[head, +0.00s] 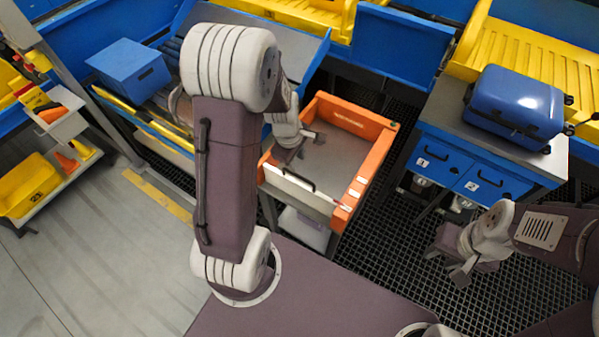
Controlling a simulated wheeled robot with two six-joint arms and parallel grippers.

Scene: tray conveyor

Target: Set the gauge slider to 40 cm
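An orange-walled frame with a grey floor, seemingly the gauge (377,161), stands at the centre of the head view. A pale panel with a dark handle (298,183) crosses its near side; this may be the slider. Small white labels (357,187) sit on the right wall, too small to read. My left gripper (302,146) is over the frame's left part, beyond the pale panel and apart from its handle. My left arm hides part of the frame's left side. My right gripper (461,272) hangs over dark grating at the right. Neither gripper's finger opening shows clearly.
A blue suitcase (515,105) lies on a grey-topped counter with numbered blue drawers (480,183) at the right. A blue box (128,67) sits on the conveyor at the left. A trolley with a yellow bin (28,186) stands at the far left.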

